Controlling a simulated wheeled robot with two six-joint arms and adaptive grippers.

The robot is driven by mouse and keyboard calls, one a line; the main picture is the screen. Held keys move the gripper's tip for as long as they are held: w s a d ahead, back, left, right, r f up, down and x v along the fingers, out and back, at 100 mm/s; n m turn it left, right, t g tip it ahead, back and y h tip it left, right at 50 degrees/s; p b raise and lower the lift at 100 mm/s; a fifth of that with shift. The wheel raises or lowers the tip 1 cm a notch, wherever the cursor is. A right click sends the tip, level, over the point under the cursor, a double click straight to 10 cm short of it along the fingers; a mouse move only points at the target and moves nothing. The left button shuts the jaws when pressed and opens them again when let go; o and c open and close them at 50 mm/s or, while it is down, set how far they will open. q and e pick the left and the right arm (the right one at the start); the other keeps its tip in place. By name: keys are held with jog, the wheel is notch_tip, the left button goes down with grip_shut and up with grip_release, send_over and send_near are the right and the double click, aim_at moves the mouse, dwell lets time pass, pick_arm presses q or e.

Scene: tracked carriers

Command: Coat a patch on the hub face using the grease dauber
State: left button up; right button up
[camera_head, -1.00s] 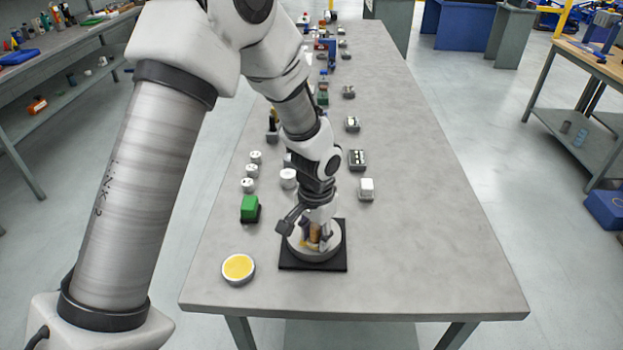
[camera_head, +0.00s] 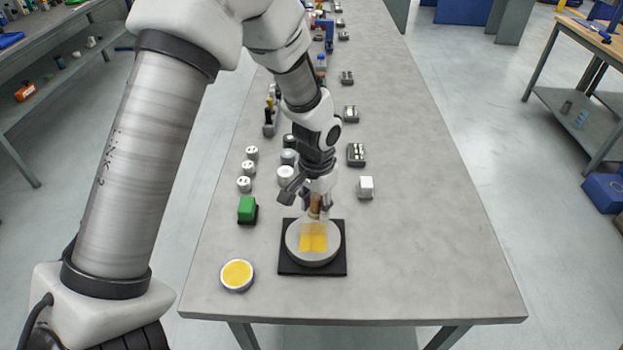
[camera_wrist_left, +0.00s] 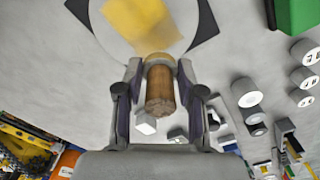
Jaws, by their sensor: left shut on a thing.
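The hub face (camera_head: 298,255) is a round grey disc on a black square base (camera_head: 330,270) near the table's front edge. A yellow patch (camera_head: 313,243) lies on it; it also shows in the left wrist view (camera_wrist_left: 140,22). My left gripper (camera_head: 316,208) is shut on the grease dauber (camera_wrist_left: 160,88), a brown, wooden-looking cylinder. A round pot of yellow grease (camera_head: 237,274) stands left of the base. My right gripper is not in view.
A green block (camera_head: 247,209) and several small white cylinders (camera_head: 248,167) stand left of the hub. A white block (camera_head: 366,187) is beyond it to the right. More small parts line the far table. The table's right front (camera_head: 440,270) is clear.

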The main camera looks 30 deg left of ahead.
aim_at(316, 196)
pick_arm(q)
jog(key=shift+s+d+r+p, duration=0.1)
jog(key=shift+r+p, duration=0.25)
jog(key=shift+r, duration=0.45)
jog(key=shift+r+p, duration=0.35)
jog(key=shift+w+r+p, duration=0.25)
jog(key=shift+r+p, duration=0.7)
jog(key=shift+p, duration=0.15)
jog(key=shift+s+r+p, duration=0.2)
jog(key=shift+r+p, duration=0.15)
jog(key=shift+r, duration=0.15)
jog(key=shift+f, duration=0.1)
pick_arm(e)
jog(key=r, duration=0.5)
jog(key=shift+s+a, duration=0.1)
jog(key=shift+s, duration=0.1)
pick_arm(q)
jog(key=shift+w, duration=0.15)
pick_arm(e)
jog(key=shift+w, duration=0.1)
